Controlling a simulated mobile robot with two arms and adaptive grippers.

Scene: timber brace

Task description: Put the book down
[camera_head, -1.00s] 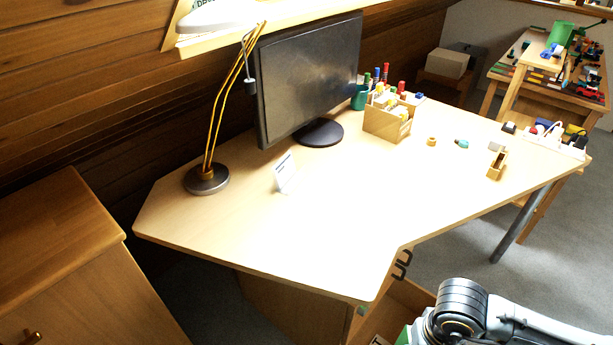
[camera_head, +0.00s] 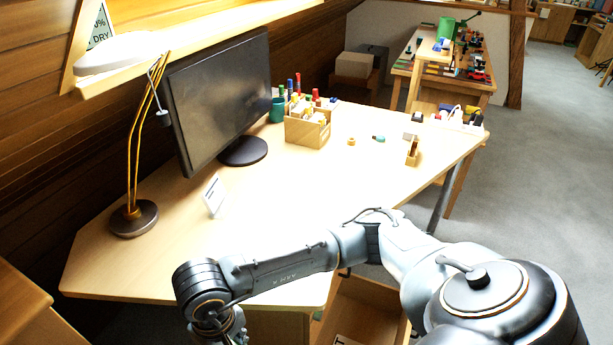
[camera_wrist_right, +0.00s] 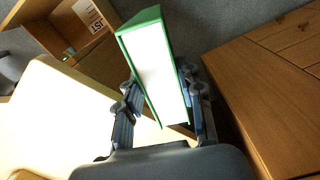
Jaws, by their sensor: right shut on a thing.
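In the right wrist view my right gripper (camera_wrist_right: 163,108) is shut on a book (camera_wrist_right: 155,66) with green covers and white page edges. The book sticks out beyond the fingers, above the floor beside the desk edge. In the head view my right arm reaches across the front of the desk, and its gripper is cut off at the bottom edge, so the book does not show there. The desk (camera_head: 330,195) is pale wood with a wide bare top. My left gripper is not in view.
On the desk stand a lamp (camera_head: 134,218), a monitor (camera_head: 222,95), a small white card (camera_head: 213,195) and a wooden organiser (camera_head: 307,131) with pens. A wooden cabinet (camera_wrist_right: 270,95) shows at right in the wrist view.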

